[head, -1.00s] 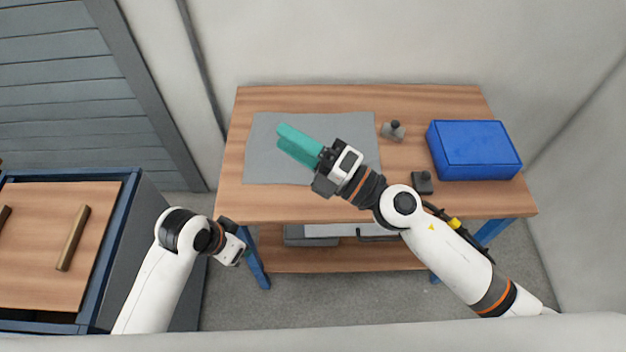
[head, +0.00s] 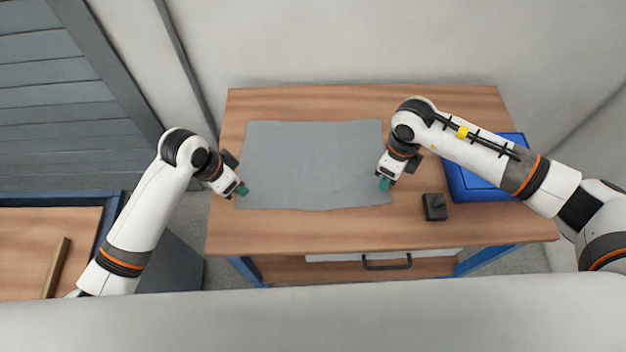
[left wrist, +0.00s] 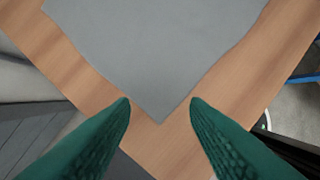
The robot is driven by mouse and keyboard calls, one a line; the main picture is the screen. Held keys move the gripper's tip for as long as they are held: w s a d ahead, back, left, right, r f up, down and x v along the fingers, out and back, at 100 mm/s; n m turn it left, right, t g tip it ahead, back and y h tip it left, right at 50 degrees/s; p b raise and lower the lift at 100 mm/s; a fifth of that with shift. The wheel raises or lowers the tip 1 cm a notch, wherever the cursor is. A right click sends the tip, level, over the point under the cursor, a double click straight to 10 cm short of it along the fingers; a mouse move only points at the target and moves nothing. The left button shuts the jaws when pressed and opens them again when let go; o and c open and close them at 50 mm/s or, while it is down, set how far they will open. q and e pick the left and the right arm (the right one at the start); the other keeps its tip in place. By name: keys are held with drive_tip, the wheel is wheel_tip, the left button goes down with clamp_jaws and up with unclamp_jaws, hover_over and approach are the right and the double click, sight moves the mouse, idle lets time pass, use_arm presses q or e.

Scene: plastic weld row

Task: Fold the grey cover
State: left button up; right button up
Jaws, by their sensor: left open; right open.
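The grey cover (head: 315,165) lies flat and spread out on the wooden table, with slightly wavy edges. My left gripper (head: 241,191) is at the cover's near left corner. In the left wrist view, its two green fingers (left wrist: 160,105) are open, one on each side of the cover's corner (left wrist: 155,75), with nothing held. My right gripper (head: 385,184) is over the cover's right edge, close to the near right corner. It is open, and its fingertips point down. Whether either gripper touches the cover cannot be told.
A dark block with a knob (head: 434,207) stands on the table right of the cover. A blue box (head: 480,187) is behind my right forearm. The wooden table's (head: 300,236) front strip is clear. A cabinet with a wooden top (head: 30,240) stands at the left.

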sight(246, 203)
use_arm(q)
drive_tip(key=f, duration=0.1)
drive_tip(key=s+f, duration=0.1)
drive_tip(key=f, duration=0.1)
drive_tip(key=shift+s, duration=0.2)
use_arm(e)
drive_tip(key=f, duration=0.1)
drive_tip(key=s+f, duration=0.1)
drive_tip(key=f, duration=0.1)
drive_tip(key=shift+s, duration=0.2)
use_arm(q)
drive_tip(key=x, duration=0.2)
drive_tip(key=a+x, duration=0.1)
drive_tip(key=x, duration=0.1)
drive_tip(key=shift+f, duration=0.15)
use_arm(e)
drive_tip(key=f, duration=0.4)
drive_tip(key=shift+w+f, duration=0.1)
drive_tip(key=shift+w, duration=0.25)
use_arm(q)
drive_tip(key=shift+s+f, duration=0.1)
drive_tip(key=shift+s, duration=0.05)
use_arm(e)
drive_tip(key=shift+s, duration=0.15)
use_arm(q)
drive_tip(key=shift+f, duration=0.2)
use_arm(e)
drive_tip(key=shift+f, duration=0.25)
drive_tip(key=shift+f, duration=0.1)
